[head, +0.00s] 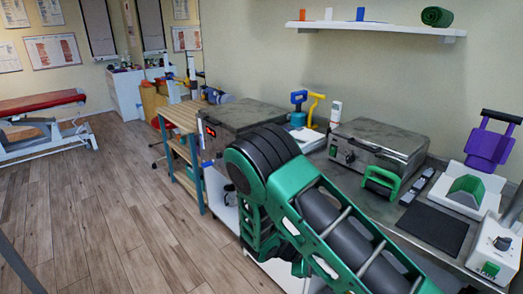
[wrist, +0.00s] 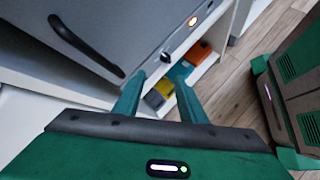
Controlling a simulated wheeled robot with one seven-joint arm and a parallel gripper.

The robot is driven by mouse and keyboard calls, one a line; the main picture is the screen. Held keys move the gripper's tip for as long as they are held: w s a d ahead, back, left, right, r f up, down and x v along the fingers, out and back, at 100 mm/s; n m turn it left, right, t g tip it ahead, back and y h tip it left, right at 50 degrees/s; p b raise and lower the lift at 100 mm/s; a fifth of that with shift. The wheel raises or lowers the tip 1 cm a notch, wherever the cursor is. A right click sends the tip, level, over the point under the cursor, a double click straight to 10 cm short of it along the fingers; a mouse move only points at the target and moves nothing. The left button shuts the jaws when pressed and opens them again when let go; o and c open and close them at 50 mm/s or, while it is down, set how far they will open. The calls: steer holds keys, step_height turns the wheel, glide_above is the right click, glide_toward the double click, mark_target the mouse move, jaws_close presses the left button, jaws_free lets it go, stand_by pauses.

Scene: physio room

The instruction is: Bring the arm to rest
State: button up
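My arm, green and black, reaches from the lower right of the head view and bends down beside the bench front. My gripper (wrist: 159,78) shows in the wrist view with two green fingers apart and nothing between them. It is open and points toward a low white shelf unit (wrist: 207,62). In the head view the arm's own links largely hide the gripper.
Open wooden floor (head: 110,210) lies to the left.

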steer(key=s+d+r+m+t+y, duration=0.1)
steer(key=s+d+r+m+y, duration=0.3)
steer(key=r, duration=0.8)
steer(key=s+d+r+m+t+y, duration=0.15)
steer(key=s+r+m, duration=0.45)
steer(key=r, duration=0.6)
steer(key=s+d+r+m+y, duration=0.2)
steer(key=s+r+m+y, duration=0.25)
steer(key=r, duration=0.65)
steer(key=s+d+f+m+g, duration=0.1)
steer(key=s+d+m+g, duration=0.1)
steer(key=s+d, duration=0.3)
steer(key=s+d+m+g, duration=0.3)
steer(key=s+d, duration=0.3)
steer(key=s, duration=0.5)
steer(key=shift+s+d+f+m, duration=0.25)
steer(key=shift+s+f+m, duration=0.15)
steer(key=shift+m, duration=0.25)
steer(key=shift+w, duration=0.1)
steer(key=shift+w+f, duration=0.25)
steer(key=shift+w, duration=0.35)
